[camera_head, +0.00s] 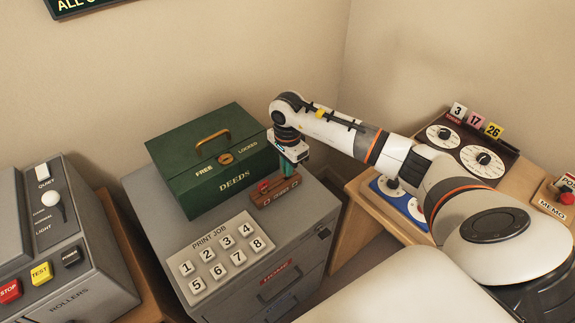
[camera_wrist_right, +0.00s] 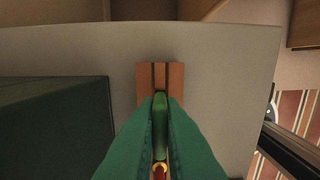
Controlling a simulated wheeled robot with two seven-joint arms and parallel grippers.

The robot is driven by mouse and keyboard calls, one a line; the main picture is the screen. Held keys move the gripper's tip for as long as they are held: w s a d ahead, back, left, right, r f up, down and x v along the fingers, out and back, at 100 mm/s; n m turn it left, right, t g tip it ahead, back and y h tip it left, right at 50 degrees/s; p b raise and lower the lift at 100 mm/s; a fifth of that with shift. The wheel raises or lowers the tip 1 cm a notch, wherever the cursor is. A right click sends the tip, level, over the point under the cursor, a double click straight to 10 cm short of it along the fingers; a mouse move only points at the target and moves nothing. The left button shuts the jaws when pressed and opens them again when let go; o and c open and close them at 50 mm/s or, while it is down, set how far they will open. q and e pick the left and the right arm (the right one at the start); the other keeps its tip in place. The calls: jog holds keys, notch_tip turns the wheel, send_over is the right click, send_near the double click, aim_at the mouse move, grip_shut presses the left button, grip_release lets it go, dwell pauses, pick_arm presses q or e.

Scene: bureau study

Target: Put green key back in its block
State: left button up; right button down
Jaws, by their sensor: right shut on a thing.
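The wooden key block (camera_head: 268,201) sits on the grey cabinet top, right of the green DEEDS box. It also shows in the wrist view (camera_wrist_right: 175,75), with a dark groove along it. A red key (camera_head: 264,187) stands at the block's left part. My right gripper (camera_head: 287,170) points down over the block's right part. In the wrist view its green fingers (camera_wrist_right: 160,110) are shut on the green key (camera_wrist_right: 160,125), which lines up with the block below. I cannot tell whether the key's lower end touches or enters the block. My left gripper is not in view.
The green DEEDS box (camera_head: 200,180) stands close left of the block. The PRINT JOB keypad (camera_head: 196,284) lies in front. The grey cabinet's (camera_head: 150,205) right edge is close to the block. A desk with a dial panel (camera_head: 450,165) stands at right.

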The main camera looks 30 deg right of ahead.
jog(key=shift+f+b, duration=0.4)
jog(key=shift+f, duration=0.15)
jog(key=c, duration=1.5)
grip_release()
jog(key=shift+r, duration=0.1)
notch_tip(320, 180, up, 12)
jog(key=shift+f+b, duration=0.1)
jog(key=shift+b, duration=0.3)
